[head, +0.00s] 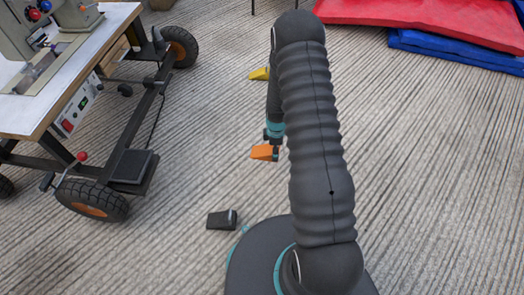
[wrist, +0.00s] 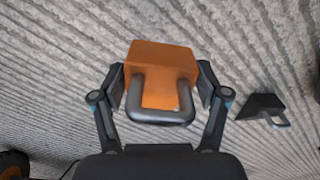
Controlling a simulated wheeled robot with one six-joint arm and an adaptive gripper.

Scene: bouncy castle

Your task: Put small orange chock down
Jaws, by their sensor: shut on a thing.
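The small orange chock (head: 263,152) is in my gripper (head: 273,150), in the middle of the head view. In the wrist view the orange chock (wrist: 161,63) sits between the two fingers of my gripper (wrist: 161,88), with its dark loop handle towards the camera. The fingers press on its two sides. Grooved grey floor (head: 190,180) shows around it. I cannot tell whether the chock touches the floor or hangs just above it.
A black chock (head: 221,219) lies on the floor near my base; it also shows in the wrist view (wrist: 261,106). A yellow chock (head: 260,74) lies farther off. A wheeled workbench (head: 88,62) with a machine stands left. Red (head: 430,18) and blue mats (head: 455,50) lie back right.

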